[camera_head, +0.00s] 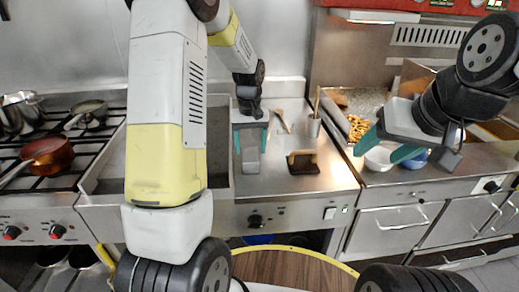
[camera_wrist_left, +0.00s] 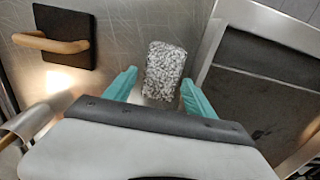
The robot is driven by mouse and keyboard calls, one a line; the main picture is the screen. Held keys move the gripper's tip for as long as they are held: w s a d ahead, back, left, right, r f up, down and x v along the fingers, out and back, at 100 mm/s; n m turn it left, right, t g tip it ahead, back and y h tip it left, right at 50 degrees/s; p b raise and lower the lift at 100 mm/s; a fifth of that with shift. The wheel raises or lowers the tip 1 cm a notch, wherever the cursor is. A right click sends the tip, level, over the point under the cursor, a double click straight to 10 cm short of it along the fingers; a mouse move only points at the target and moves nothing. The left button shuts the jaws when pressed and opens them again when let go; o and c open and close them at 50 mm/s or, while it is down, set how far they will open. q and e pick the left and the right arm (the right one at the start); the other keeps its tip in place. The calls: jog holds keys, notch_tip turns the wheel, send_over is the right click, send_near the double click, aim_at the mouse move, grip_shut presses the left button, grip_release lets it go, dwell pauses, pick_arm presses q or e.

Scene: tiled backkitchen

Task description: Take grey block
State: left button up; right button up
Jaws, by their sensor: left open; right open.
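The grey block (camera_wrist_left: 165,70) is a speckled grey-white block lying on the steel counter in the left wrist view. It also shows in the head view (camera_head: 251,161), just beyond and between the teal fingers. My left gripper (camera_wrist_left: 159,92) is open, with one finger on each side of the block's near end; I cannot tell whether they touch it. In the head view my left gripper (camera_head: 251,146) points down at the counter. My right gripper (camera_head: 384,146) is open and empty over the right-hand counter, near the bowls.
A dark square press with a wooden handle (camera_head: 302,162) lies to the right of the block. A white bowl (camera_head: 379,160) is under my right gripper. A stove with a copper pan (camera_head: 47,152) is left.

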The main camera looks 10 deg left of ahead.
aim_at(250, 154)
pick_arm(q)
notch_tip(250, 154, down, 5)
jog(key=shift+s+a+r, duration=0.1)
jog(key=shift+r, duration=0.1)
grip_shut()
